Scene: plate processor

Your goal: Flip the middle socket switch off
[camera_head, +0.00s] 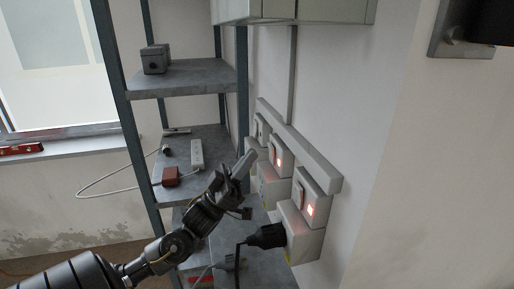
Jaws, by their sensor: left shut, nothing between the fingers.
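Three light grey socket units hang in a row on the wall, each with a switch box above a socket box. The middle switch (278,156) glows orange-red. The near right switch (309,205) also glows. The far left switch (259,129) shows no clear glow. My left gripper (247,160) is shut and empty, its fingertips pointing up and right, just left of the middle switch. Whether it touches the middle unit, I cannot tell. The gripper hides part of the far left unit. My right gripper is not in view.
A black plug (267,237) with a cable sits at the near right socket. A metal shelf rack (190,84) stands behind my left arm, holding a power strip (197,154) and a red-brown box (171,177). A grey cabinet (290,10) hangs above.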

